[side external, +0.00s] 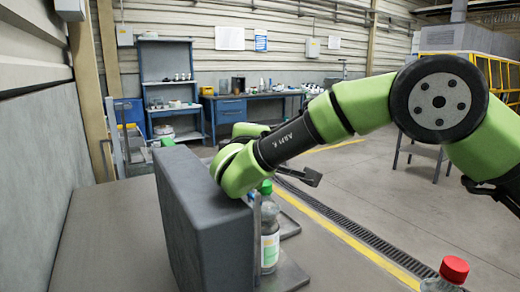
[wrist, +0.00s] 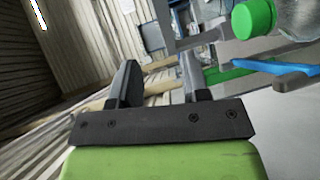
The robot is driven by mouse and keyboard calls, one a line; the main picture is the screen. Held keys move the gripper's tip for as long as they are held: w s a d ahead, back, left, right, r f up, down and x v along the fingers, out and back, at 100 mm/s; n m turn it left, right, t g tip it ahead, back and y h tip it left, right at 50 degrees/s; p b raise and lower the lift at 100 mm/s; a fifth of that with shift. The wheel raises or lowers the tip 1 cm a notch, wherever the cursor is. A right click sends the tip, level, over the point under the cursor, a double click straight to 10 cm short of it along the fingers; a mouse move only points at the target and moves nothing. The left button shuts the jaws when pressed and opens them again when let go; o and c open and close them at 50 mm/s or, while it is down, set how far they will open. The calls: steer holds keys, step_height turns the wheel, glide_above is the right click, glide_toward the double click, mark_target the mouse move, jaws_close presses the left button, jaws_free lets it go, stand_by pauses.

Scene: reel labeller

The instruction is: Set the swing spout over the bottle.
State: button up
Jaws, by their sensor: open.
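In the wrist view the bottle (wrist: 295,18) lies across the top right corner because the picture is tilted. A slim blue bar (wrist: 284,66) and a green bar (wrist: 246,69) show beside it; I cannot tell whether either is the swing spout. My gripper (wrist: 163,78) is open, with nothing between its fingers, and apart from the bottle.
A large dark grey block (side external: 205,225) stands on the grey bench (side external: 95,235), close to my wrist and the bottle. A second bottle with a red cap (side external: 453,270) is at the lower right. A blue workbench (side external: 230,110) stands far back. Open floor lies to the right.

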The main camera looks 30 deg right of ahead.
steer(key=w+d+r+t+y, duration=0.2)
steer(key=d+r+t, duration=0.1)
steer(key=d+t, duration=0.15)
steer(key=w+d+r+t+y, duration=0.2)
steer(key=d+t+y, duration=0.15)
steer(key=d, duration=0.25)
steer(key=s+d+f+m+g+y, duration=0.1)
steer(key=s+f+g+y, duration=0.55)
steer(key=y, duration=0.65)
steer(key=shift+t, duration=0.55)
steer(key=x, duration=0.8)
steer(key=shift+a+f, duration=0.2)
steer(key=shift+f, duration=0.05)
steer(key=shift+c, duration=0.3)
